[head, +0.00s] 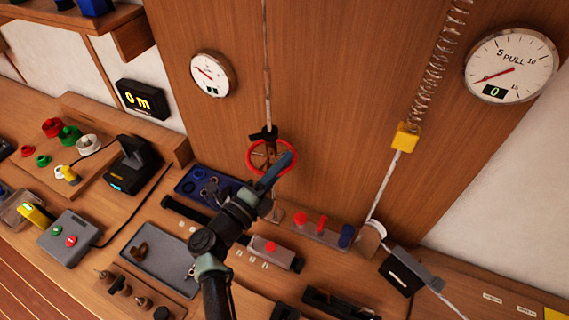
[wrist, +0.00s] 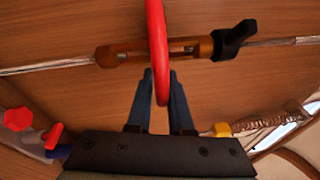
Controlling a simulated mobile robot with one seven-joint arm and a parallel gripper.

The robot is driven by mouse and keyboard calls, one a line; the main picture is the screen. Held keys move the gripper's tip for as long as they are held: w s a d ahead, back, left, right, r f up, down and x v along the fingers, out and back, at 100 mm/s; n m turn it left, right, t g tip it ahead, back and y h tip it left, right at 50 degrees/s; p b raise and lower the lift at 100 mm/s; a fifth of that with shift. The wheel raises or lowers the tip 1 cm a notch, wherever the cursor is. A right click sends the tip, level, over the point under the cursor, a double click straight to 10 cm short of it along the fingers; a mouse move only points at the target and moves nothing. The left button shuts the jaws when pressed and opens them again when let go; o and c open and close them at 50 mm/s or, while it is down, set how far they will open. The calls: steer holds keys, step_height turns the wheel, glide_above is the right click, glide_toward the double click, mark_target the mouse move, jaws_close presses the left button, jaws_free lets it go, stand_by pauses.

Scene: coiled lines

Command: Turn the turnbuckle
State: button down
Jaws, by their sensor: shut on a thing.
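The turnbuckle (wrist: 110,56) is a brown body in line with a pale cord, lying across the upper wrist view. A red ring handwheel (wrist: 157,30) goes around its middle, seen nearly edge-on. In the head view the red handwheel (head: 252,165) shows as a ring in front of the wooden panel, below a dark clip (head: 264,135). My gripper (wrist: 161,88) is shut on the handwheel's near rim, one blue finger on each side. In the head view my gripper (head: 277,170) hides part of the wheel and turnbuckle.
A dial gauge (head: 212,74) is on the panel left of the cord. A bench with trays and a red-knobbed block (head: 320,232) lies below.

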steer(key=h+b, duration=0.1)
steer(key=m+g+h+b, duration=0.1)
steer(key=m+g+h, duration=0.1)
steer(key=shift+s+a+r+b, duration=0.15)
steer(key=shift+a+r+b, duration=0.15)
steer(key=shift+b, duration=0.1)
steer(key=c, duration=0.9)
jaws_free()
steer(key=shift+s+f, duration=0.1)
